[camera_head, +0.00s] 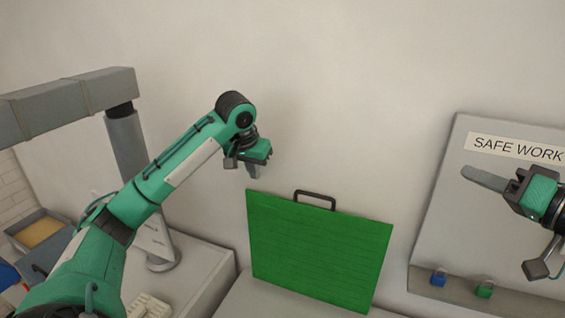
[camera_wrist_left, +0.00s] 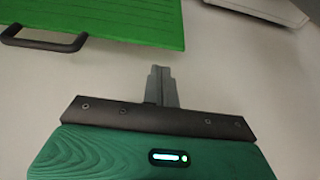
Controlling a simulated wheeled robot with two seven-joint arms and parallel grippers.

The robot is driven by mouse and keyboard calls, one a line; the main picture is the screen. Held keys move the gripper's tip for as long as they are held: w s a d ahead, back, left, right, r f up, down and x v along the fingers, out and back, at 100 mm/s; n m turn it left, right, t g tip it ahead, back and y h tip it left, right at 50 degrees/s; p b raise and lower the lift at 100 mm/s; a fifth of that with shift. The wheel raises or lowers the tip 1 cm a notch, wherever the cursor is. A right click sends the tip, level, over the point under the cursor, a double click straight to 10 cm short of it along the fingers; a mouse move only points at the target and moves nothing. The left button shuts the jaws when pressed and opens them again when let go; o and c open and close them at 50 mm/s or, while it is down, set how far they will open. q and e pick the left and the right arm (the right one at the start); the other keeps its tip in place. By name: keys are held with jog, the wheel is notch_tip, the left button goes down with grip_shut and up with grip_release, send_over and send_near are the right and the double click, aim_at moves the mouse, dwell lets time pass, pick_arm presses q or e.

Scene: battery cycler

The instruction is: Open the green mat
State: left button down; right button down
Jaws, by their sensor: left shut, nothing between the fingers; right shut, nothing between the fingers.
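My left gripper (camera_head: 253,172) is shut and empty, pointing down just above the mat's top left corner. In the left wrist view my gripper's fingers (camera_wrist_left: 161,85) are together, apart from the mat (camera_wrist_left: 110,18) and its handle (camera_wrist_left: 45,40), which lie at the upper left. My right gripper (camera_head: 485,178) is shut and empty at the right, pointing left in front of the grey board.
A grey board (camera_head: 450,200) with a SAFE WORK label (camera_head: 515,149) is on the right. A blue padlock (camera_head: 438,279) and a green padlock (camera_head: 484,289) are at its lower edge. A white counter (camera_head: 195,275) and a grey bin (camera_head: 38,228) are at the left. The wall above the mat is clear.

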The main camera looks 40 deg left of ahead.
pick_arm(q)
jog(key=p+x, duration=0.2)
jog(key=x, duration=0.5)
